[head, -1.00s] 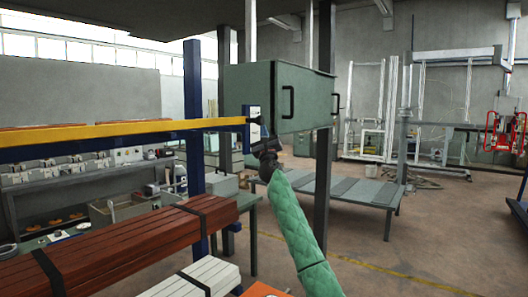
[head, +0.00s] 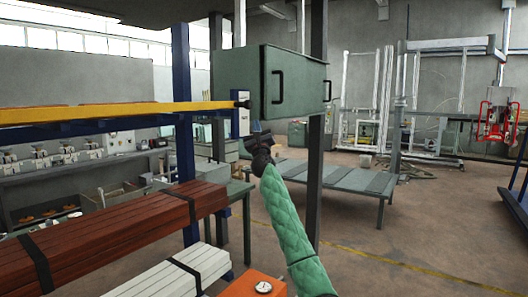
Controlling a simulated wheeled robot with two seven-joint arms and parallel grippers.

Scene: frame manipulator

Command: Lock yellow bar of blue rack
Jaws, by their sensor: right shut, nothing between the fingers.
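The yellow bar (head: 120,110) runs across the blue rack (head: 183,90) in the head view, from the left edge to its right end. That end sits at a small black-and-white fitting (head: 241,118) on the rack. The bar looks close to level. My right gripper (head: 257,139), on the green-sleeved arm, is shut and empty. It appears just right of and below the bar's end, apart from it in the picture. Whether the bar's end is seated in the fitting cannot be told. My left gripper is not in view.
A grey-green cabinet (head: 268,85) with black handles is behind the bar's end. Strapped brown beams (head: 120,238) and white beams (head: 180,272) lie at lower left. An orange box (head: 252,285) with a gauge is at the bottom. Floor at right (head: 430,225) is clear.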

